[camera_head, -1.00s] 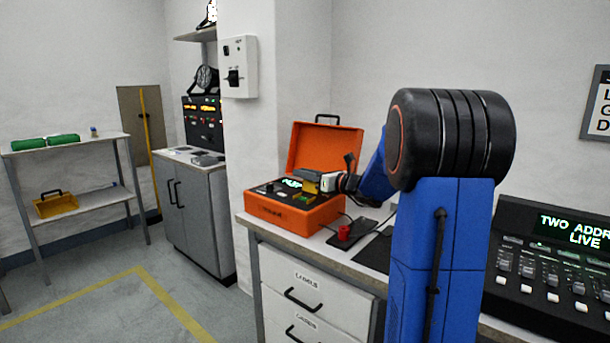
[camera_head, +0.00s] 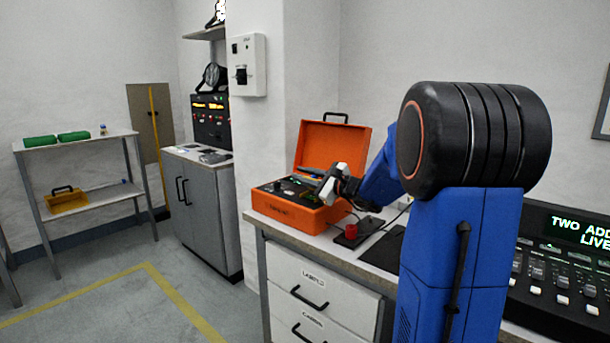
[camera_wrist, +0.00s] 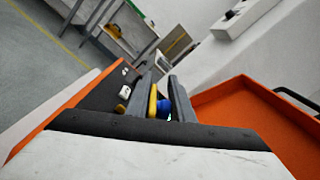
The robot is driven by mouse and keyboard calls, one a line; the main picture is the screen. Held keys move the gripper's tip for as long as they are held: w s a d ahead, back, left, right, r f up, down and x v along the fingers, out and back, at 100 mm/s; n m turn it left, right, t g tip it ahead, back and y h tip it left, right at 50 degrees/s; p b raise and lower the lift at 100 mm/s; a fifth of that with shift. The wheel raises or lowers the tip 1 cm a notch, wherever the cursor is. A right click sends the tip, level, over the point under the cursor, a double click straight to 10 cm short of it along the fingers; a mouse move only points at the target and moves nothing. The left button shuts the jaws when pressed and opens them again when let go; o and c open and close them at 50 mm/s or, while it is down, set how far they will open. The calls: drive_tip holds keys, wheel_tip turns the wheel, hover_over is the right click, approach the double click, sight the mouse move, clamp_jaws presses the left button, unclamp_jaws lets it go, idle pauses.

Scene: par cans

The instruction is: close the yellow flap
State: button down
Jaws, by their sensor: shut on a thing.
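The yellow flap (camera_wrist: 153,101) shows in the wrist view as a narrow yellow strip, edge-on between my two grey fingers. My gripper (camera_wrist: 160,98) is shut on it. In the head view my gripper (camera_head: 328,186) reaches over the control panel inside the open orange case (camera_head: 290,213), in front of its raised lid. The flap cannot be made out clearly there, and its exact angle is hard to tell. A blue round part (camera_wrist: 164,110) sits beside the flap in the wrist view.
The case stands on a white-topped bench with drawers (camera_head: 310,288). A red button (camera_head: 351,231) on a dark base lies just right of it. A lighting console (camera_head: 565,275) is at the right. A grey cabinet (camera_head: 205,210) stands to the left.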

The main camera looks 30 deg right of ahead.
drive_tip(key=shift+s+a+f+n, duration=0.1)
drive_tip(key=shift+a+n, duration=0.05)
drive_tip(key=shift+n, duration=0.35)
drive_tip(key=c, duration=1.7)
unclamp_jaws()
drive_tip(key=shift+s, duration=0.1)
drive_tip(key=v, duration=1.7)
drive_tip(key=shift+s, duration=0.1)
